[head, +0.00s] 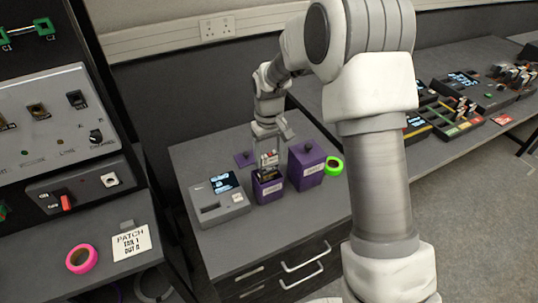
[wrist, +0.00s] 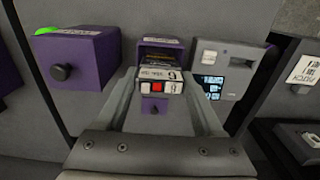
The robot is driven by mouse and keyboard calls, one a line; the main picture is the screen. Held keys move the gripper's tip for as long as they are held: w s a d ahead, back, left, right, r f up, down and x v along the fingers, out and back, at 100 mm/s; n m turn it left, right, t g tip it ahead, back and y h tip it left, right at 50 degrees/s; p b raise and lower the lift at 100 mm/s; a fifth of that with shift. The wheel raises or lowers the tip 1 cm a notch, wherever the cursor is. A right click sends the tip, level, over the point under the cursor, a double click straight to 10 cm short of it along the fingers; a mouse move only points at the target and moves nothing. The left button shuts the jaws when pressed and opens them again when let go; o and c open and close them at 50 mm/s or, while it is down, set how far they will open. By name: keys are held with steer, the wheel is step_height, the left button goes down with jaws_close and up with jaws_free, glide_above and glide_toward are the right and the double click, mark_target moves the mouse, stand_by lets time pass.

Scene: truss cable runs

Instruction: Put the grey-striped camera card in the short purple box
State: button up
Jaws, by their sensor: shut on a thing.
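My gripper (head: 270,157) is shut on a card (wrist: 160,80), which has a pale printed end and a red square. Grey stripes cannot be made out clearly. In the head view the card is upright between the fingers, above the open short purple box (head: 268,190). The box's rim also shows just beyond the card in the wrist view (wrist: 162,42). Whether the card's lower end is inside the box is hidden. A purple lid with a knob (head: 245,159) lies on the bench beside the box; it shows below the card in the wrist view (wrist: 154,106).
A taller purple box (head: 306,172) with its knobbed lid on stands close to the short box. A grey device with a screen (head: 220,200) stands on the other side. A green tape roll (head: 334,166) is by the tall box. The bench front is clear.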

mark_target(269, 174)
steer(key=shift+f, duration=0.2)
steer(key=shift+f+b, duration=0.95)
steer(key=shift+f, duration=0.15)
steer(key=shift+f, duration=0.3)
stand_by(0.3)
steer(key=shift+f+b, duration=0.95)
steer(key=shift+f, duration=0.2)
steer(key=shift+f, duration=0.1)
steer(key=o, duration=1.4)
steer(key=shift+c, duration=0.9)
